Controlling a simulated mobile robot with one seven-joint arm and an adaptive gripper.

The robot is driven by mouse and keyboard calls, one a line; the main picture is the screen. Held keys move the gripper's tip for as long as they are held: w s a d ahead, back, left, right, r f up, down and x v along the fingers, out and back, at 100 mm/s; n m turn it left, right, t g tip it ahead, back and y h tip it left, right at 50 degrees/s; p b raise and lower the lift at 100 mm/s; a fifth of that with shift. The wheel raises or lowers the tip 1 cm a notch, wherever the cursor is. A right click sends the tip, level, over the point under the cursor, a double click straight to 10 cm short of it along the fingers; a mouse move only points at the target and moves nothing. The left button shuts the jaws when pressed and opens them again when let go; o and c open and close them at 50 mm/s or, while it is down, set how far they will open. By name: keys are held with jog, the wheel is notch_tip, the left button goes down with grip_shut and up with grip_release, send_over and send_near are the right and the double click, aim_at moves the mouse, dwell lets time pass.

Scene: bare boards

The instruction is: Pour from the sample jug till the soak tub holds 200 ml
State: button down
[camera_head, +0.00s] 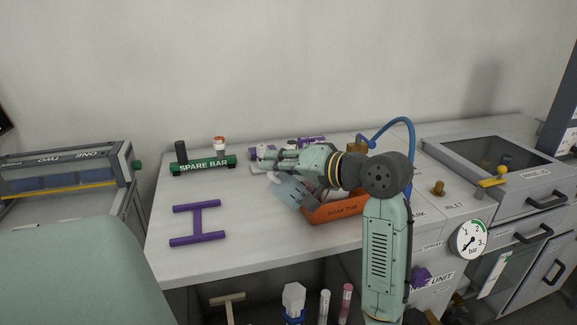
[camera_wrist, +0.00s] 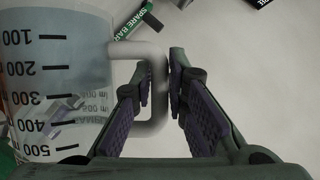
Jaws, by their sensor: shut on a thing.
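The sample jug (camera_head: 291,191) is a clear bluish vessel, tilted at the left end of the orange soak tub (camera_head: 336,211) in the head view. In the wrist view the jug (camera_wrist: 60,75) fills the left side, its marks from 100 to 500 upside down. My gripper (camera_wrist: 163,75) is shut on the jug's pale handle (camera_wrist: 150,110). In the head view my gripper (camera_head: 275,157) is above the jug, and my arm covers part of the tub. The levels in the jug and tub cannot be read, and no stream is visible.
A purple H-shaped frame (camera_head: 197,222) lies on the bench (camera_head: 240,250) at left. A green spare bar (camera_head: 203,165) and a small orange-topped container (camera_head: 219,144) stand behind it. At right are a brass fitting (camera_head: 438,188) and pressure gauge (camera_head: 469,239).

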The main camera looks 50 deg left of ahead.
aim_at(292, 146)
jog(key=shift+w+r+m, duration=0.35)
jog(key=shift+r+m, duration=0.05)
jog(key=shift+r, duration=0.2)
jog(key=shift+w+m+g, duration=0.25)
jog(key=shift+m+g, duration=0.05)
jog(key=shift+w+d+r+m+y, duration=0.1)
jog(key=shift+w+r+m+y, duration=0.2)
jog(key=shift+w+m, duration=0.15)
jog(key=shift+w+r+m+g, duration=0.35)
jog(key=shift+w+r+g, duration=0.05)
jog(key=shift+r, duration=0.05)
jog(key=shift+w+r, duration=0.15)
jog(key=shift+w+r+m, duration=0.25)
jog(key=shift+r+m, duration=0.05)
jog(key=shift+r, duration=0.1)
jog(key=shift+r, duration=0.1)
dwell(1.4)
jog(key=shift+w+r, duration=0.1)
jog(key=shift+r, duration=0.05)
